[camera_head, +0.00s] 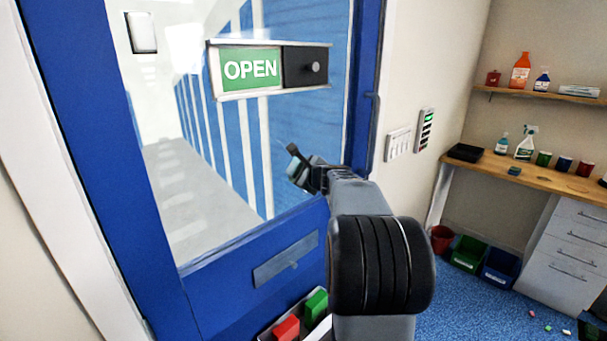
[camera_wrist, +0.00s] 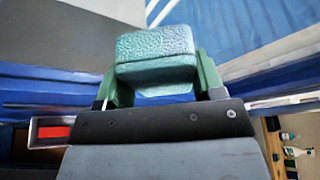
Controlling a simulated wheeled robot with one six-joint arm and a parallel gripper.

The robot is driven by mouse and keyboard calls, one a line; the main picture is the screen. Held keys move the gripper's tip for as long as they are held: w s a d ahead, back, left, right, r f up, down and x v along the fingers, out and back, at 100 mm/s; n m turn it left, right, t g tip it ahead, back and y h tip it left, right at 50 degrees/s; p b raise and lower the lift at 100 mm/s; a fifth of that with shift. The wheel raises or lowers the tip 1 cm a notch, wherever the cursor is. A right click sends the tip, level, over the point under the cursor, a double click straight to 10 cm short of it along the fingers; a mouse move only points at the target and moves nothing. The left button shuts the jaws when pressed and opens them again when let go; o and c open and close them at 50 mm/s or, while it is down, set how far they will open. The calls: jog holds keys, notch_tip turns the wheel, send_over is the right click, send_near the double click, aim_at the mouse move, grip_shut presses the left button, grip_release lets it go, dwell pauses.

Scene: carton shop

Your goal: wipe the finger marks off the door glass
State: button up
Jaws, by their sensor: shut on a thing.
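The door glass (camera_head: 222,165) fills the blue door frame (camera_head: 72,110) in the head view. I cannot make out finger marks on it. My gripper (camera_head: 306,177) is in front of the lower right part of the glass. It is shut on a teal, rough-faced block like a sponge (camera_head: 297,171). In the wrist view the sponge (camera_wrist: 157,46) sits between the two green fingers, its textured face outward. I cannot tell whether the sponge touches the glass.
An OPEN sign (camera_head: 250,69) with a black slider crosses the upper glass. A metal letter plate (camera_head: 286,260) is on the door below. A tray with red (camera_head: 287,329) and green (camera_head: 316,308) blocks is low in front. A workbench (camera_head: 545,178) stands right.

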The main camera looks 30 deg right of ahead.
jog(key=shift+w, duration=0.2)
jog(key=shift+d, duration=0.1)
jog(key=shift+w+d+p, duration=0.15)
jog(key=shift+d, duration=0.75)
jog(key=shift+w+d+p, duration=0.15)
jog(key=shift+d, duration=0.75)
jog(key=shift+w, duration=0.1)
jog(key=shift+s+a+b, duration=0.15)
jog(key=shift+a+b, duration=0.35)
jog(key=shift+a, duration=0.5)
jog(key=shift+s+a+b, duration=0.1)
jog(key=shift+a+b, duration=0.4)
jog(key=shift+a, duration=0.5)
jog(key=shift+s, duration=0.1)
